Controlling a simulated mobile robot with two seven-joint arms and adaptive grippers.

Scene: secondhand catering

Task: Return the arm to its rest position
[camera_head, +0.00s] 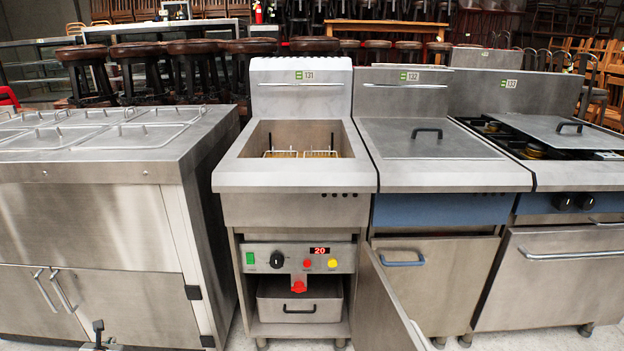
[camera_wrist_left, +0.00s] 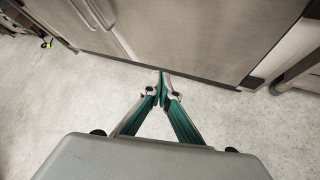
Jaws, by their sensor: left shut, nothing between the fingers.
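My left gripper (camera_head: 99,335) shows only in part at the bottom left edge of the head view, low in front of the steel cabinet. In the left wrist view the fingertips of my left gripper (camera_wrist_left: 163,84) meet, with nothing between them. It points over pale speckled floor (camera_wrist_left: 60,110) toward the base of the steel cabinet doors (camera_wrist_left: 190,35), apart from them as far as I can tell. My right arm and right gripper are not in either view.
The fryer (camera_head: 295,180) stands in the centre, its lower door (camera_head: 385,305) swung open toward me. The steel counter with lidded wells (camera_head: 95,155) is left of it. The covered unit (camera_head: 440,180) and stove (camera_head: 560,200) are right. Stools (camera_head: 150,55) stand behind.

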